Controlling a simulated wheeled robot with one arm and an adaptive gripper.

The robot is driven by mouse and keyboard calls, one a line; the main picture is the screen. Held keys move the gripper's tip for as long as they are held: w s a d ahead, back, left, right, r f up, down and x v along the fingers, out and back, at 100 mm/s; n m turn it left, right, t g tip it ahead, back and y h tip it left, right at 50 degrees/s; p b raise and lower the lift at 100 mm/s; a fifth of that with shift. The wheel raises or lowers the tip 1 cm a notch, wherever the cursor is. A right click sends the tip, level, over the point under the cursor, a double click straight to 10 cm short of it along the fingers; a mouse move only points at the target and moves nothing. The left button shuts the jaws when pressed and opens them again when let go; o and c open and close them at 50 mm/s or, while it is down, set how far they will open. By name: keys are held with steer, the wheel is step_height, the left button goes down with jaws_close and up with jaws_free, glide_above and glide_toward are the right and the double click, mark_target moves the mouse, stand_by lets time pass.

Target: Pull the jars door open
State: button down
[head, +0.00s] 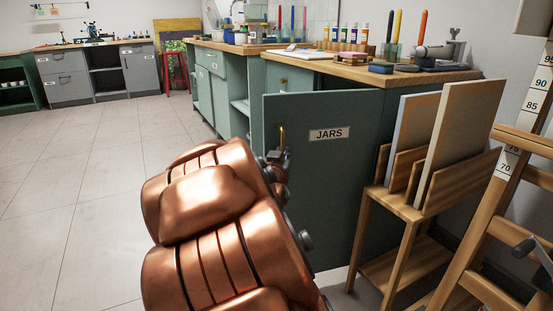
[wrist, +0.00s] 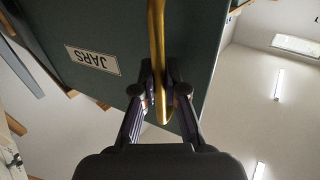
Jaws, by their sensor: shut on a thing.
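The green jars door (head: 335,185) carries a white JARS label (head: 329,134) and stands swung out from its cabinet, at an angle to the front. Its brass handle (head: 282,137) is near the door's left edge. My gripper (head: 277,157) is at the lower part of this handle, partly hidden by my copper arm. In the wrist view, the fingers of my gripper (wrist: 160,95) close on the brass handle (wrist: 156,45) from both sides. The door (wrist: 105,40) fills the upper left there, with the label upside down. The cabinet's inside is mostly hidden behind the door.
A wooden rack (head: 405,200) with upright boards stands close to the door's right side. A wooden easel (head: 500,200) is further right. The worktop (head: 345,66) above holds bottles and tools. Clear tiled floor (head: 80,190) lies to the left.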

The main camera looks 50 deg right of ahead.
steer(key=shift+s+r, duration=0.1)
steer(key=shift+s, duration=0.2)
steer(key=c, duration=1.4)
jaws_free()
steer(key=shift+o, duration=1)
steer(key=shift+a, duration=0.1)
glide_toward(287, 112)
steer(key=d, duration=0.1)
steer(key=w+d+r, duration=0.1)
steer(key=d, duration=0.1)
steer(key=w+d, duration=0.1)
steer(key=shift+d+r, duration=0.2)
steer(key=shift+d+f, duration=0.15)
steer(key=shift+f, duration=0.55)
